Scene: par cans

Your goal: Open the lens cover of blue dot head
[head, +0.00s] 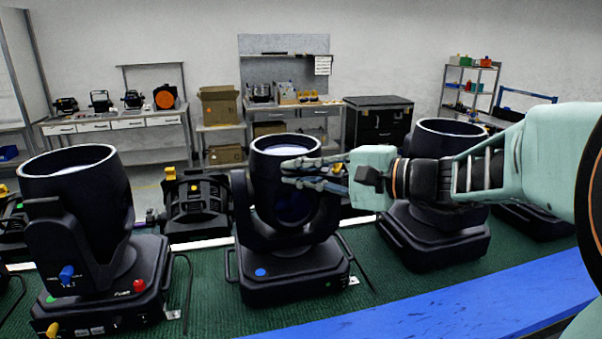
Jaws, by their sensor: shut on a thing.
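The blue dot head (270,222) stands in the middle, a black moving-head lamp with a blue dot (260,272) on its base. Its barrel points up, and a pale, bright surface (288,150) shows inside the top rim. A dark, glossy bluish round face (293,208) shows on the barrel's front; I cannot tell whether this is the lens cover. My gripper (290,172) reaches in from the right, its fingers across the barrel's upper front, just below the rim. The fingers are shut on a part there, mostly hidden by them, which seems to be the lens cover.
A similar head (85,225) with red and blue knobs stands at left, another (435,215) at right behind my arm. A smaller black unit (195,205) sits behind. A blue strip (450,312) edges the green bench top (215,315). Workbenches line the back wall.

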